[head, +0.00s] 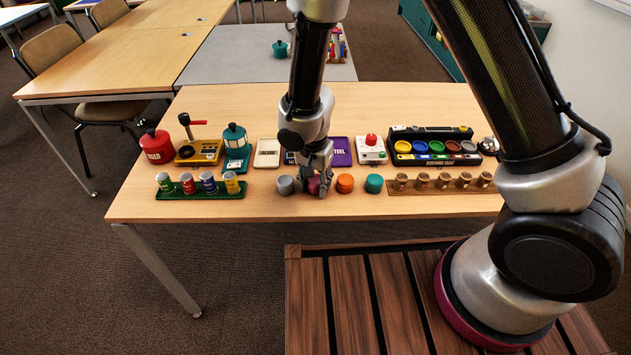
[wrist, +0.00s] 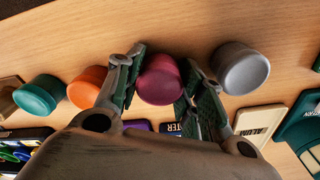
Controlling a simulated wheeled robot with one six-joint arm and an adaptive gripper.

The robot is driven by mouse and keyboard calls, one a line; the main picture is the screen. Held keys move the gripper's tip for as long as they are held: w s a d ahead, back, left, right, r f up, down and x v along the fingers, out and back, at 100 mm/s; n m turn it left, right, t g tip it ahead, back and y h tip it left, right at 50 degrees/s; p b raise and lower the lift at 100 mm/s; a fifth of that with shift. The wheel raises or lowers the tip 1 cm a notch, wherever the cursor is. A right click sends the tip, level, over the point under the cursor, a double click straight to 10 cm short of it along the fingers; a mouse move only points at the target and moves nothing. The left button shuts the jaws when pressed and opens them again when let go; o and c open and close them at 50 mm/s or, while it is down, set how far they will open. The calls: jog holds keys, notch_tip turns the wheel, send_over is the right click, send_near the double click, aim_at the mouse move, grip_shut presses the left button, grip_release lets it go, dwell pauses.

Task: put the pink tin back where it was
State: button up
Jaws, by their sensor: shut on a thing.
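The pink tin (head: 314,186), a dark pink round tin, is in the row of tins near the front of the table. It also shows in the wrist view (wrist: 160,80), between my two fingers. My gripper (head: 316,188) points down and is shut on it, with one finger on each side. The fingers hide part of the tin in the head view. It looks at or very near the table top; I cannot tell if it touches.
A grey tin (head: 285,185) stands close on the left, an orange tin (head: 344,183) and a teal tin (head: 374,183) on the right. Behind are flat labelled trays, including a purple one (head: 340,151). A wooden rack (head: 440,186) lies further right. The table's front strip is clear.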

aim_at(314, 182)
jog(key=shift+f, duration=0.15)
jog(key=o, duration=1.1)
jog(key=r, duration=1.2)
jog(key=shift+s+a+r, duration=0.15)
jog(key=shift+s+r, duration=0.05)
jog(key=shift+s, duration=0.15)
